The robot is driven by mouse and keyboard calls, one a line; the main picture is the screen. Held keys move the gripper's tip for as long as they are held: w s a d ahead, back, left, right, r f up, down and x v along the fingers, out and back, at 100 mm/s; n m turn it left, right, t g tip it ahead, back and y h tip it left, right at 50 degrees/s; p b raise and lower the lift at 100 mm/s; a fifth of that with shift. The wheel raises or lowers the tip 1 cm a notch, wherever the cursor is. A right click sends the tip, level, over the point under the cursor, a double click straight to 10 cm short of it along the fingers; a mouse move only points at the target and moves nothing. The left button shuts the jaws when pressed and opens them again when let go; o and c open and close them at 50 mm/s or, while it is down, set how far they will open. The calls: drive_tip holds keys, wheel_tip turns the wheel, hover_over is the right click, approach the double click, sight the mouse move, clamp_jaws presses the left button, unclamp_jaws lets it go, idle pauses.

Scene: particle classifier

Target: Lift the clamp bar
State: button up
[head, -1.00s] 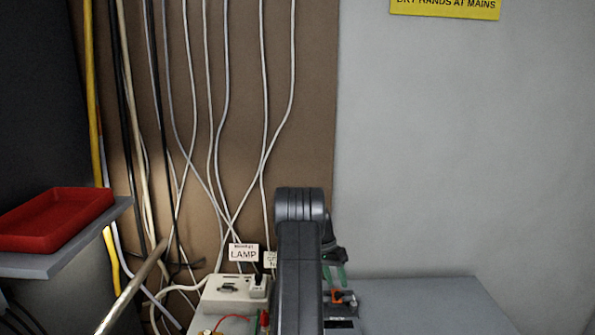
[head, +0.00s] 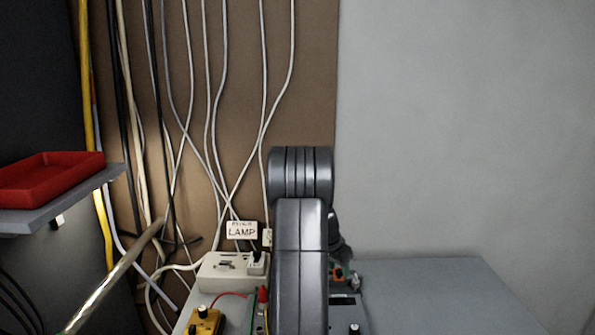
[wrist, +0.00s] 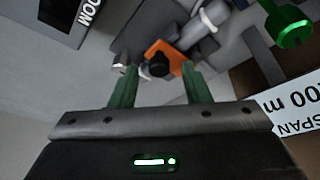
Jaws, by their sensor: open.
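An orange piece (wrist: 176,57) with a round black knob (wrist: 160,66) shows in the wrist view; it may be the clamp bar, but I cannot tell for sure. Grey-white cylindrical parts (wrist: 205,30) lie just beyond it. My gripper (wrist: 159,76) is open, its two green fingers apart on either side of the knob, with nothing visibly held. I cannot tell whether the fingers touch the orange piece. In the head view a bit of orange (head: 337,272) shows just right of my arm, which hides much of the apparatus.
A white box labelled LAMP (head: 232,270) and a yellow unit (head: 202,322) stand left of my arm. A red tray (head: 50,180) sits on a shelf at left. The grey bench top (head: 440,285) is clear at right. A green knob (wrist: 295,32) shows in the wrist view.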

drive_tip(key=shift+s+f+b, duration=0.1)
drive_tip(key=shift+f+b, duration=0.25)
drive_tip(key=shift+b, duration=0.05)
drive_tip(key=w+p+v, duration=0.1)
drive_tip(key=v, duration=1.3)
drive_tip(key=shift+w+d+r, duration=0.2)
drive_tip(key=shift+d+r, duration=0.1)
drive_tip(key=shift+d, duration=0.05)
drive_tip(key=shift+f, duration=0.1)
